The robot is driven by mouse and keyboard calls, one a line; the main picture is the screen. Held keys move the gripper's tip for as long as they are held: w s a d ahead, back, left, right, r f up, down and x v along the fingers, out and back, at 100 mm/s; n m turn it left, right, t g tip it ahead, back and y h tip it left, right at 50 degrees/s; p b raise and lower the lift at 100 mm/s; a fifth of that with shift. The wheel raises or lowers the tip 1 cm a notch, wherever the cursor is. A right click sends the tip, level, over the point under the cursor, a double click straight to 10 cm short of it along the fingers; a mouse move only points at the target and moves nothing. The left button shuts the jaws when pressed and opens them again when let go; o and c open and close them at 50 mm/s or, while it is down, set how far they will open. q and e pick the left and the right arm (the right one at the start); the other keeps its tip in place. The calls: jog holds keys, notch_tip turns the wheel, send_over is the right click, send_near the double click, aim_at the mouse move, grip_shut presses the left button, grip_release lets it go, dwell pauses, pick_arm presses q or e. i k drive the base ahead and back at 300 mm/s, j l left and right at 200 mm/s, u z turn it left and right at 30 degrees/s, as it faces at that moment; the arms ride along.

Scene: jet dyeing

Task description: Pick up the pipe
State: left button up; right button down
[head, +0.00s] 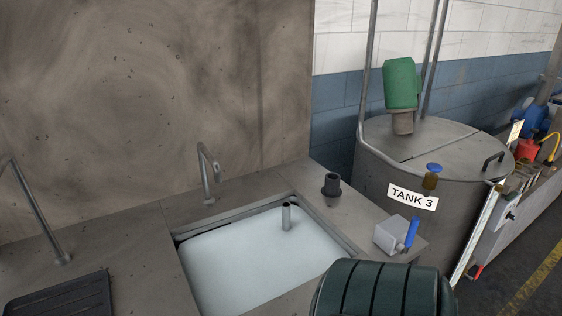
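A short grey pipe (286,217) stands upright in the sink basin (250,262), near its back right corner. Its lower end meets the pale surface inside the basin. A short dark hollow fitting (331,185) stands on the counter to the right of the basin; I cannot tell whether it also counts as a pipe. Neither of my grippers is in view, and nothing is seen touching the pipe.
A tap (207,175) rises behind the basin. A light box with a blue handle (398,235) sits at the counter's right. A dark green ribbed cylinder (385,292) stands in front. The large lidded tank (415,175) labelled TANK 3 is beyond. A drainboard (60,298) lies left.

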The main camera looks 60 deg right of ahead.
aim_at(286, 206)
jog(key=z, duration=0.4)
jog(key=i+l+z, duration=0.1)
jog(key=z, duration=0.75)
jog(key=i+z, duration=0.1)
jog(key=z, duration=0.75)
jog(key=k+l, duration=0.15)
jog(key=l, duration=0.2)
jog(key=k+l+u, duration=0.1)
jog(key=l, duration=0.3)
jog(key=k, duration=0.05)
